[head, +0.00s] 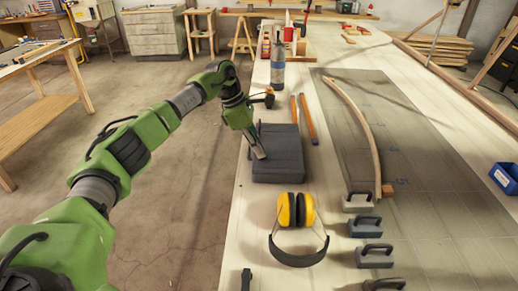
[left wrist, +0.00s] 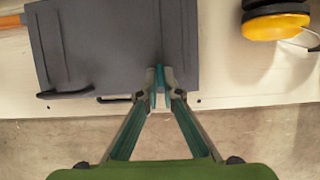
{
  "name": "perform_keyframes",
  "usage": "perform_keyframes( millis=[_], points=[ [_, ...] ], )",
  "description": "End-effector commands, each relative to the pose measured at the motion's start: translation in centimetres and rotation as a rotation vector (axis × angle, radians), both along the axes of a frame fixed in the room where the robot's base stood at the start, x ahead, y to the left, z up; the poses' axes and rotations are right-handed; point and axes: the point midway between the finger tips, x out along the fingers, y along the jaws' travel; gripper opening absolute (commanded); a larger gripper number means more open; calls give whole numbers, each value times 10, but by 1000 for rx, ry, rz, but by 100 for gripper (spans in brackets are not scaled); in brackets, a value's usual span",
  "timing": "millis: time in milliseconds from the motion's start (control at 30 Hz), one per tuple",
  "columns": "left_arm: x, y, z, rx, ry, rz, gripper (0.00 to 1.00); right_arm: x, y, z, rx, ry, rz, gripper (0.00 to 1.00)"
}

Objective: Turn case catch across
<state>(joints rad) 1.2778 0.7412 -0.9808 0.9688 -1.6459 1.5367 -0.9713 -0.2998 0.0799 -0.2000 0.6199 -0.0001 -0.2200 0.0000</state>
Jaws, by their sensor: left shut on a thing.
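The dark grey case (head: 285,160) lies closed on the near left edge of the long pale bench. It also fills the upper left of the left wrist view (left wrist: 105,45). My left gripper (head: 260,153) reaches down to the case's left side, which faces the floor. In the left wrist view its fingertips (left wrist: 160,80) are close together at the case's edge, shut on the catch. The catch is mostly hidden between the fingers, so I cannot tell its angle. Dark fittings (left wrist: 65,93) show along the same edge. My right gripper is out of view.
Yellow ear defenders (head: 296,210) lie just in front of the case. Orange-handled tools (head: 308,120) and a bottle (head: 278,65) are behind it. A bent lath (head: 358,120) and several grey weights (head: 375,256) are to the right. Floor is open left of the bench.

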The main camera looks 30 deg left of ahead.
Motion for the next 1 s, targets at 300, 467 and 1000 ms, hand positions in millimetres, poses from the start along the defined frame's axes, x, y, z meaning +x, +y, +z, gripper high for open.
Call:
perform_keyframes(
  millis=[300,467,1000],
  points=[
    [0,0,0,0,0,1,23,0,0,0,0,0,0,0],
    [0,1,1,0,0,1,23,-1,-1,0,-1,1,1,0],
    [-15,33,89,0,-4,2,23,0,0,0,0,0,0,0]
  ],
)
